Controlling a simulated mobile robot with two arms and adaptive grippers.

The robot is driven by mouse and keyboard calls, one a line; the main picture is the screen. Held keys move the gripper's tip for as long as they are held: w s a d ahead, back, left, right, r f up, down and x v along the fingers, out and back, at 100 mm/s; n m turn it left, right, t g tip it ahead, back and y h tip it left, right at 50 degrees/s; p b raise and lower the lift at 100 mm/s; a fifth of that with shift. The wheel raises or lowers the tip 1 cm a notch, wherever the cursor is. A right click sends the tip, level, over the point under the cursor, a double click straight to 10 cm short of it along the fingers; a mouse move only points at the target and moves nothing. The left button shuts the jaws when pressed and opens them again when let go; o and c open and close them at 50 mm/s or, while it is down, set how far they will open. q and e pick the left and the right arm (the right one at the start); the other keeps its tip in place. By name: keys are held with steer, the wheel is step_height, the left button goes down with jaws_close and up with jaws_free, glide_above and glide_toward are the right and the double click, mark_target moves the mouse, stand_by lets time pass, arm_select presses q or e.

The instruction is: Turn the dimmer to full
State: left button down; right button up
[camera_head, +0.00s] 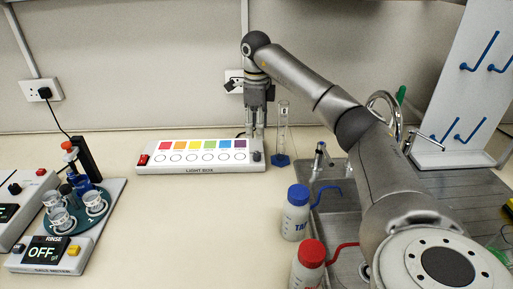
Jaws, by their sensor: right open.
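The light box (200,170) is a white, low box at the back of the bench, with a row of coloured squares above a row of circles. A red switch (143,160) sits at its left end. A small dark dimmer knob (257,156) sits at its right end. My right gripper (257,130) points down just above the knob, with its jaws open and empty. A small gap seems to show between the fingertips and the knob; whether they touch is hard to tell. My left gripper is not in view.
A clear cylinder with a blue base (281,160) stands close right of the gripper. Blue-capped (296,215) and red-capped (309,265) bottles stand by the sink (335,195). A rinse machine (75,258) with cups is at left. The middle bench is clear.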

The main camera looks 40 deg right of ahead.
mark_target(257, 153)
step_height(257, 153, down, 10)
steer(key=shift+d+r+p, duration=0.1)
steer(key=shift+p, duration=0.4)
jaws_close()
